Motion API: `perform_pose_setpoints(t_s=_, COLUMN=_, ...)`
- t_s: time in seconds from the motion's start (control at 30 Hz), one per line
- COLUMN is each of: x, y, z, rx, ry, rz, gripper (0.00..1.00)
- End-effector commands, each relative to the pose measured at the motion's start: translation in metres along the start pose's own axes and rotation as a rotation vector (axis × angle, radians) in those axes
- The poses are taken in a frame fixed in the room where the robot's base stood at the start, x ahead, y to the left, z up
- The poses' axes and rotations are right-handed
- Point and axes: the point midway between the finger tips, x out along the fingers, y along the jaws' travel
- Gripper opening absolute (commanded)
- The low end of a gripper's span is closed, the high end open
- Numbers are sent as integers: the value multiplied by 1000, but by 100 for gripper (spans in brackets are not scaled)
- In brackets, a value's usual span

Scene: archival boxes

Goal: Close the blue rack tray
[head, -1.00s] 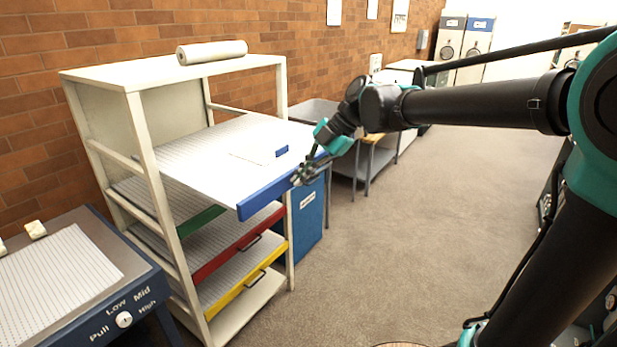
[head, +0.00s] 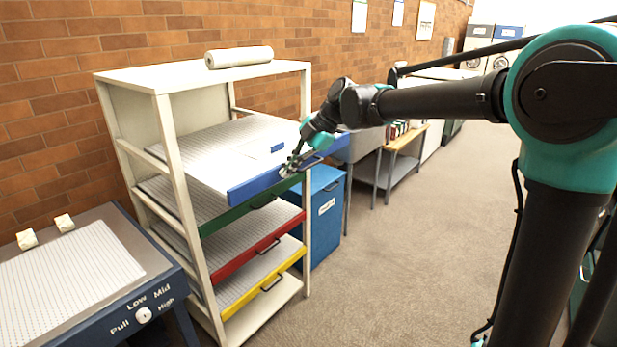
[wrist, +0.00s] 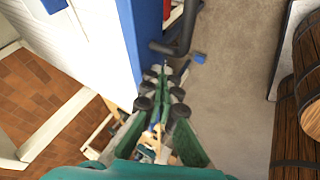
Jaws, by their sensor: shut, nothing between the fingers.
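The blue rack tray (head: 215,150) is the top tray of the cream rack (head: 170,130). It still sticks out past the rack's front posts, further than the trays below. Its blue front edge (head: 250,187) faces the room, and a dark handle shows near my gripper. My gripper (head: 289,170) is shut and empty, at the tray's front beside the handle. In the wrist view the fingers (wrist: 163,85) point along the blue front (wrist: 130,45), close to the dark handle (wrist: 182,38). Whether they touch it is unclear.
Green (head: 215,222), red (head: 235,262) and yellow (head: 250,290) trays sit below in the rack. A blue box (head: 325,215) stands right of the rack. A table with a dial (head: 143,314) is at the left front. The carpet to the right is clear.

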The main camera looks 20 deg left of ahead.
Motion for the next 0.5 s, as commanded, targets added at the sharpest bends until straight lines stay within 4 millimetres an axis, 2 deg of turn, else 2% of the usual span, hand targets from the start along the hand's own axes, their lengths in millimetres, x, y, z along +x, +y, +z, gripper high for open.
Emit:
perform_pose_setpoints(t_s=0.1, x=17, y=31, z=0, rx=-3, ry=1, rz=0, gripper=0)
perform_pose_setpoints(t_s=0.5, x=67, y=125, z=0, rx=-2, ry=0, rz=-1, gripper=0)
